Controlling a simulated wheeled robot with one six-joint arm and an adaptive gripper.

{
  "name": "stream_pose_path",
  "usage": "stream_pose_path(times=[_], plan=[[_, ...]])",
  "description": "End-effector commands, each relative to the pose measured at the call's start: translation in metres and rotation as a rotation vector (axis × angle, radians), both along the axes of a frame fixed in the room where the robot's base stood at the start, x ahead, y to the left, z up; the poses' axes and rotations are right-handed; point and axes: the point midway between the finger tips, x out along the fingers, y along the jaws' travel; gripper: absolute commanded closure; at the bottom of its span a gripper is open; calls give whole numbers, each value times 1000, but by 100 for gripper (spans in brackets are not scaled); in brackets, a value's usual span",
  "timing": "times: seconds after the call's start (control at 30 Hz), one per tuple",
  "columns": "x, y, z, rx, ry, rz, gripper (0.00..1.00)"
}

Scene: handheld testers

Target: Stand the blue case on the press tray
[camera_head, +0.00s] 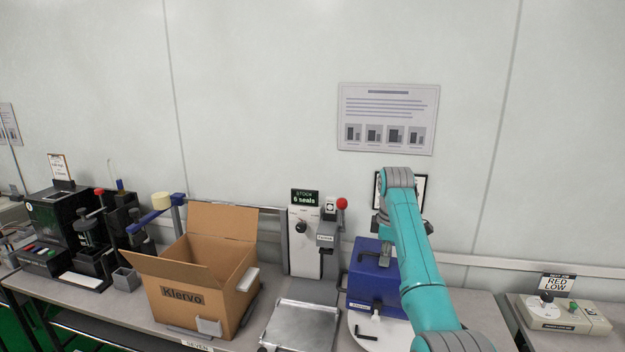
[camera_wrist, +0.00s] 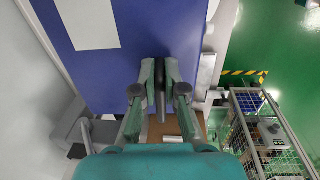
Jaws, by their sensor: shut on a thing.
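The blue case (camera_head: 368,279) is right of centre in the head view, upright over a round white plate (camera_head: 357,335). I cannot tell whether its base touches the plate. It also fills much of the wrist view (camera_wrist: 145,50), with a pale label on its face. My gripper (camera_wrist: 160,82) is shut on the dark handle of the case. In the head view my arm hides part of the case and most of the gripper. A flat silver tray (camera_head: 302,325), which looks like the press tray, lies in front of the press (camera_head: 326,235) and looks empty.
An open cardboard box (camera_head: 190,295) stands left of the tray. Black machines (camera_head: 85,235) crowd the far left of the bench. A small control box (camera_head: 562,313) sits on the right. A small black piece (camera_head: 366,334) lies on the white plate's front.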

Motion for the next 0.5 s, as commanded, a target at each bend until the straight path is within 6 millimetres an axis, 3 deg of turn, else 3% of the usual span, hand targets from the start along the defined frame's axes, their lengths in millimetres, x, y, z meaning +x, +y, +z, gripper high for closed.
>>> stream_pose_path(times=[0.3, 0.5], plan=[[5, 41, -35, 12, -81, -23, 100], [6, 55, -46, 18, -113, -32, 100]])
